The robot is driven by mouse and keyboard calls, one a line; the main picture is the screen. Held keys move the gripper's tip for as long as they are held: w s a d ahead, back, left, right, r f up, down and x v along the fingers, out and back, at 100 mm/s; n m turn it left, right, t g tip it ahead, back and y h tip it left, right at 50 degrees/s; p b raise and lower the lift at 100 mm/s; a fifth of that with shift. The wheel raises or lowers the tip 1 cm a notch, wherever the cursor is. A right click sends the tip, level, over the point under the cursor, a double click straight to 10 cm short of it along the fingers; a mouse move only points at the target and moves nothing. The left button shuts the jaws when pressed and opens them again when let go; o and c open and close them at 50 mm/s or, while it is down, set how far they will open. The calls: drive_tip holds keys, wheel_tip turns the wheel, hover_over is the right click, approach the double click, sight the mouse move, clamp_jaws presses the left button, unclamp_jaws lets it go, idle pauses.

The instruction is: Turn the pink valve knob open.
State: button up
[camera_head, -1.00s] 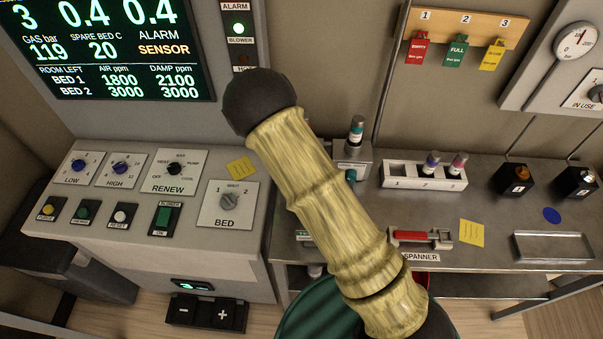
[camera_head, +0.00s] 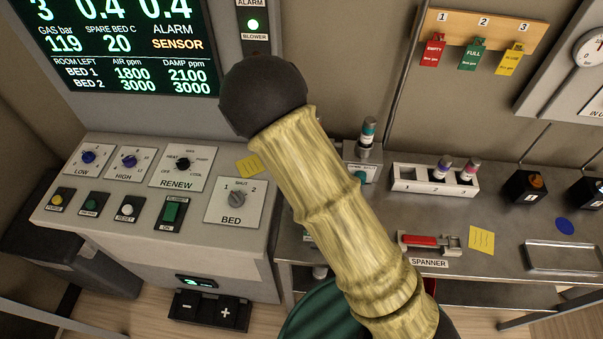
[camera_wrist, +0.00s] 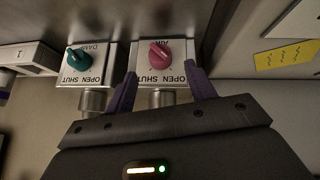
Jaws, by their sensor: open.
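The pink valve knob (camera_wrist: 159,53) sits on a white plate labelled AIR, OPEN and SHUT, which shows upside down in the wrist view. I cannot tell its exact setting. My gripper (camera_wrist: 160,70) is open, with one purple finger on each side of the AIR valve's plate and the knob between and just beyond the tips. No contact with the knob is visible. A teal knob (camera_wrist: 77,60) on a matching DAMP plate is to the left. In the head view my sleeved arm hides my gripper and the pink knob.
In the head view, a teal knob (camera_head: 358,178) shows right beside my arm. A vial rack (camera_head: 405,180), a red-handled spanner (camera_head: 425,241) and a shallow tray (camera_head: 565,257) lie to the right. The control console (camera_head: 100,220) stands left. A yellow note (camera_wrist: 285,57) is right of the fingers.

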drive_tip(key=p+v, duration=0.1)
drive_tip(key=v, duration=1.1)
drive_tip(key=shift+p, duration=0.3)
drive_tip(key=shift+s, duration=0.1)
drive_tip(key=s+d+r+g, duration=0.2)
drive_tip(key=s+d+r, duration=0.1)
drive_tip(key=d, duration=0.6)
drive_tip(key=s+d+r+m+g+y+b, duration=0.1)
drive_tip(key=s+d+r, duration=0.3)
drive_tip(key=d, duration=0.6)
drive_tip(key=shift+s+d+g+b, duration=0.2)
drive_tip(key=shift+s+g+b, duration=0.1)
drive_tip(key=shift+s+g, duration=0.45)
